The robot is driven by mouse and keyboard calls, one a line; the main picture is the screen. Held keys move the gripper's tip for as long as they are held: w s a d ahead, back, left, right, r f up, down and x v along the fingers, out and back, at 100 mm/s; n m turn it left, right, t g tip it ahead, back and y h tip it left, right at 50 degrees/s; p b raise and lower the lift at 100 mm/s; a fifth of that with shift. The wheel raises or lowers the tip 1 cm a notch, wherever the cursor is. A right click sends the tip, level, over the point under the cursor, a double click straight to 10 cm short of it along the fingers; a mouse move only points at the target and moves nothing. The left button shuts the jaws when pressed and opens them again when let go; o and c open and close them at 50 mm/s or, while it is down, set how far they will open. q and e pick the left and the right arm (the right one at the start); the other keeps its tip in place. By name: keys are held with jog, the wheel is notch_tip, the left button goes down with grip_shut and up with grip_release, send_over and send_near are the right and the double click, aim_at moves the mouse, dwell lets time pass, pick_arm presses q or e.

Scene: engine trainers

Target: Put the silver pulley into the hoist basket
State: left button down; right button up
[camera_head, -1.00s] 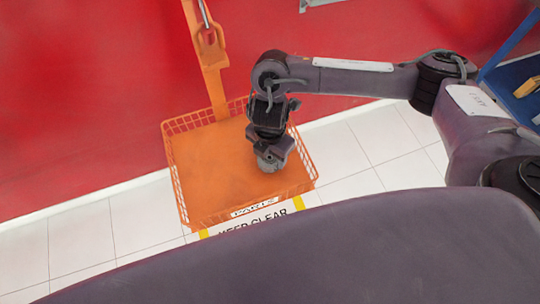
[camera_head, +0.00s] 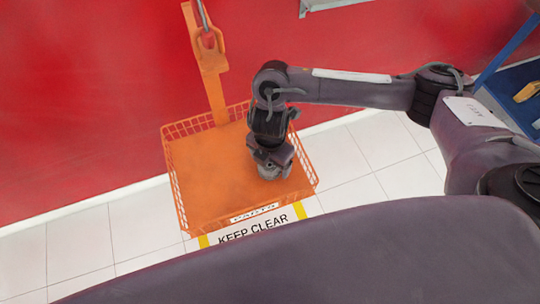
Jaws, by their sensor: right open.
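The orange hoist basket (camera_head: 205,185) hangs by its orange arm in the middle left of the head view. It has mesh sides and a flat floor. My right gripper (camera_head: 271,165) points down inside the basket, near its right side, and is open. The silver pulley (camera_head: 268,173) shows as a grey round piece right under the gripper, within the basket's outline. The gripper hides most of it, and I cannot tell whether it touches the fingers. My left gripper is not in view.
A floor sign reading KEEP CLEAR (camera_head: 254,228) lies below the basket's front edge. A red wall (camera_head: 80,100) stands behind. A blue rack (camera_head: 515,75) with a yellow part (camera_head: 527,90) is at the right edge. White tiles around the basket are clear.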

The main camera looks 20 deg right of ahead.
aim_at(270, 164)
notch_tip(270, 164, up, 12)
jog(key=p, duration=0.2)
jog(key=shift+r, duration=0.15)
jog(key=shift+s, duration=0.1)
dwell(0.6)
